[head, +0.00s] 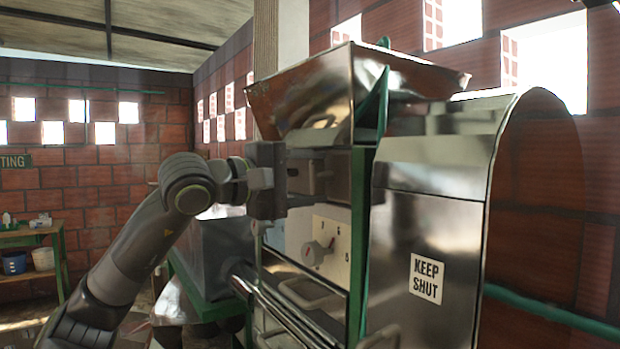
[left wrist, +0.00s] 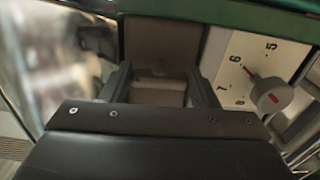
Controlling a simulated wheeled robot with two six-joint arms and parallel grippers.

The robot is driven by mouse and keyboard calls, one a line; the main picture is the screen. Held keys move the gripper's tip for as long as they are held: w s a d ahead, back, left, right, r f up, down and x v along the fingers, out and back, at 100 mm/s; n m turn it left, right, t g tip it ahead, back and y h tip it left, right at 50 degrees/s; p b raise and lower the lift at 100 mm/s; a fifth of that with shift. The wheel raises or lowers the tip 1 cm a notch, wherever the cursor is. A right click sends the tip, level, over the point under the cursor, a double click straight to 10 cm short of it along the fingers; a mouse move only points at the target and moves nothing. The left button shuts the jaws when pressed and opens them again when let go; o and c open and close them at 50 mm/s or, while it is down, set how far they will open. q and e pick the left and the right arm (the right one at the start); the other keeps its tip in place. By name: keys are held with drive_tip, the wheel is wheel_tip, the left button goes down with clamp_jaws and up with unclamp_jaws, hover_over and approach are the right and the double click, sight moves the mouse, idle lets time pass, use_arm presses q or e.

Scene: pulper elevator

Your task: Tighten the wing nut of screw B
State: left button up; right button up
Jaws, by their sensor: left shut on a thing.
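My left gripper (head: 305,178) reaches in from the left to the front of the metal machine, just under its hopper, above the dial. In the left wrist view the left gripper (left wrist: 163,85) has its two dark fingers apart, closed on a part at the machine's front. That part fits the wing nut of screw B, but its wings and thread are hidden between the fingers and in dark shade, so its shape and letter cannot be read. No other wing nut is clear. My right gripper is in neither view.
A grey dial knob (head: 318,253) on a white numbered plate sits just below the gripper; the knob (left wrist: 270,95) is at its right in the wrist view. Right of it stands a metal cover marked KEEP SHUT (head: 426,279). The hopper (head: 325,95) is overhead. A green table (head: 45,231) stands far left.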

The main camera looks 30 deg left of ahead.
use_arm(q)
drive_tip(key=shift+m, duration=0.3)
drive_tip(key=o, duration=1)
drive_tip(key=shift+s+a+f+b, duration=0.2)
drive_tip(key=shift+s+a+b, duration=0.1)
drive_tip(key=shift+s+b, duration=0.3)
drive_tip(key=b+v, duration=1.2)
drive_tip(key=v, duration=0.4)
drive_tip(key=shift+s+d+r, duration=0.1)
drive_tip(key=shift+r, duration=0.05)
